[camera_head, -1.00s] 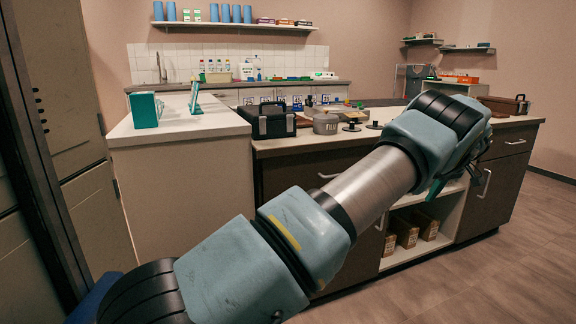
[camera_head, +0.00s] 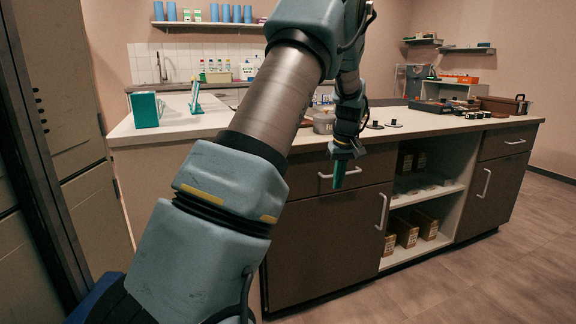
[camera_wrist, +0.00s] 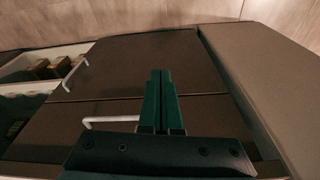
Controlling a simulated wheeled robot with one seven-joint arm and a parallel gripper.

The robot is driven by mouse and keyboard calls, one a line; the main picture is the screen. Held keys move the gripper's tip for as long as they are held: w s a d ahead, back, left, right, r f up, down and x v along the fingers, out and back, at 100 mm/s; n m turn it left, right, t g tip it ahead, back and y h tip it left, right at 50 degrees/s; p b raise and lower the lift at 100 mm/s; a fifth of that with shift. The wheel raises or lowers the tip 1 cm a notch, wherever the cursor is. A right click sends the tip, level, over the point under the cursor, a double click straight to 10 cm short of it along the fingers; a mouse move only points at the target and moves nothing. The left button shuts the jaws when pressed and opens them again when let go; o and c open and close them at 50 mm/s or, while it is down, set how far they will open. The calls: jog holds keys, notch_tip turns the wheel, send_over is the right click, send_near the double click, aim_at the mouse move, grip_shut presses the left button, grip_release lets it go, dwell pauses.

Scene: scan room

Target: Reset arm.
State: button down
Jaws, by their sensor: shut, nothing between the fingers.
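My arm rises from the lower left of the head view, bends at the top and hangs down toward my gripper (camera_head: 339,174). The gripper points down in front of the counter's dark drawer front, just below the worktop edge in the picture. Its green fingers are together and hold nothing. In the wrist view the shut fingers (camera_wrist: 160,100) show in the middle, with the dark cabinet front (camera_wrist: 140,65) and its pale handles behind them. I cannot tell the exact gap between fingers and cabinet.
The counter worktop (camera_head: 440,126) carries a teal box (camera_head: 146,110), a grey round pot (camera_head: 323,124) and a brown case (camera_head: 503,104). Open shelves below hold cardboard boxes (camera_head: 406,232). My arm hides part of the worktop. The floor (camera_head: 490,265) at the right is clear.

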jog(key=s+a+m, duration=0.2)
jog(key=s+a, duration=0.9)
jog(key=s, duration=0.2)
jog(key=s+a+m, duration=0.1)
jog(key=s+a, duration=1)
jog(key=s, duration=0.2)
notch_tip(320, 180, up, 19)
jog(key=p, duration=2)
jog(key=shift+s+d+m+g+h, duration=0.2)
jog(key=shift+d+m+g+h, duration=0.1)
jog(key=shift+h, duration=0.1)
